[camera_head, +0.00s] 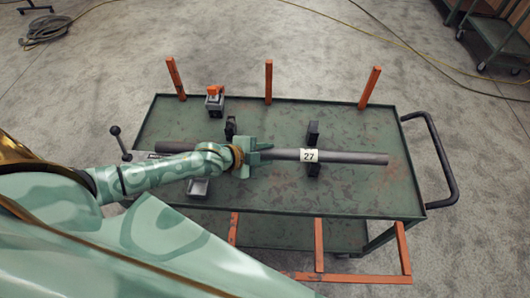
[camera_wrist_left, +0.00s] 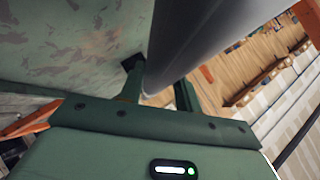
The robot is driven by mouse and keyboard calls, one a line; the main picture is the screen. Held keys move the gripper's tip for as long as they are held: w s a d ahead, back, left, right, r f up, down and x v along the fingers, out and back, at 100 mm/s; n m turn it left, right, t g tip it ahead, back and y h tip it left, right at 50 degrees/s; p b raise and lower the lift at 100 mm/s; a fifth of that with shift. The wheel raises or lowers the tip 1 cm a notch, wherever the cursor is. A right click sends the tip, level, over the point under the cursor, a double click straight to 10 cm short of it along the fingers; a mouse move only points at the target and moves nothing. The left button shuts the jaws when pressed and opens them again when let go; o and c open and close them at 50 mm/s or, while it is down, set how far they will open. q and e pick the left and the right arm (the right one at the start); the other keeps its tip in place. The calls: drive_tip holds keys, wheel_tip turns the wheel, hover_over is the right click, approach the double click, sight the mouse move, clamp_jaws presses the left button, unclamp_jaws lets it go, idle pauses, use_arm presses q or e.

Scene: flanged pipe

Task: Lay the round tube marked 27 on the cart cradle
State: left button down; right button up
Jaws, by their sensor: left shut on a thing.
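The round tube (camera_head: 345,157) is dark grey with a white label reading 27. It lies level across the green cart top (camera_head: 370,120) in the head view. My left gripper (camera_head: 247,157) is shut around it left of the label. The cradle's black blocks (camera_head: 313,130) show on both sides of the tube near the label and near my gripper; I cannot tell whether the tube touches them. In the left wrist view the tube (camera_wrist_left: 205,40) runs between the fingers, and a black block (camera_wrist_left: 132,62) sits beyond. My right gripper is out of view.
Orange posts (camera_head: 268,80) rise along the cart's far edge, and orange bars (camera_head: 320,245) stand at the near side. A grey and orange device (camera_head: 214,100) sits at the back left. A black handle (camera_head: 440,165) is at the right. The cart's right end is mostly clear.

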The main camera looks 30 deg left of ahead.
use_arm(q)
drive_tip(key=shift+w+f, duration=0.1)
drive_tip(key=shift+f, duration=0.25)
drive_tip(key=c, duration=0.9)
unclamp_jaws()
drive_tip(key=shift+f, duration=0.1)
drive_tip(key=p+v, duration=0.5)
drive_tip(key=v, duration=1.1)
drive_tip(key=shift+r, duration=0.25)
